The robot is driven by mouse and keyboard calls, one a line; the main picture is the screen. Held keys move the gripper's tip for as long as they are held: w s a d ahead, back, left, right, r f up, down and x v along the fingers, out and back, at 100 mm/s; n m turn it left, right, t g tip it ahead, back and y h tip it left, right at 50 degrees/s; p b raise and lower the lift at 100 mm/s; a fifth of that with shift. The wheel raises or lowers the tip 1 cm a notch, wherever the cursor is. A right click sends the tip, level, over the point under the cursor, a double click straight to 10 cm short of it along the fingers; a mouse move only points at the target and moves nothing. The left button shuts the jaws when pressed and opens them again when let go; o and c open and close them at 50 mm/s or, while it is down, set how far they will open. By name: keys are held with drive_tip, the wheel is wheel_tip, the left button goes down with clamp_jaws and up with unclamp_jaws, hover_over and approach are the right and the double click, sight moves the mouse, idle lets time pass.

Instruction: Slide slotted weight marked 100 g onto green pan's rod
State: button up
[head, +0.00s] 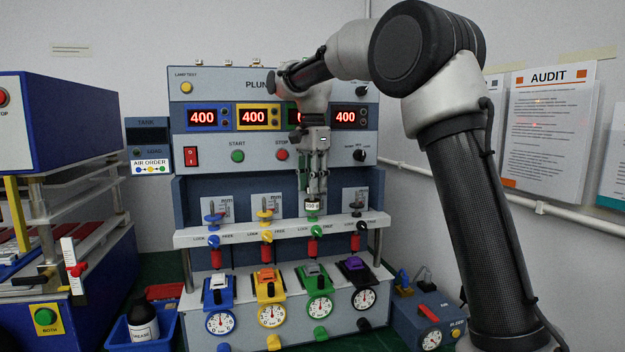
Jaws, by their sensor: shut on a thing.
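My gripper (313,189) points down in front of the machine, its fingers shut on a small slotted weight (313,205) with a pale label. The label's number is too small to read surely. The green pan (312,218) shows just below the weight, on the white shelf. The weight is directly over or on the pan; I cannot tell whether they touch. The green pan's rod is hidden by my gripper and the weight, so I cannot tell whether the slot is around it.
The blue pan (212,218) and yellow pan (264,216) stand to the left on the shelf (190,240), and the black pan (357,213) to the right. The panel with red displays (202,117) rises behind. Red handles and several dials sit below the shelf.

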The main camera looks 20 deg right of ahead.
drive_tip(key=shift+f, duration=0.35)
drive_tip(key=o, duration=1.2)
drive_tip(key=shift+c, duration=0.2)
wheel_tip(320, 180, up, 12)
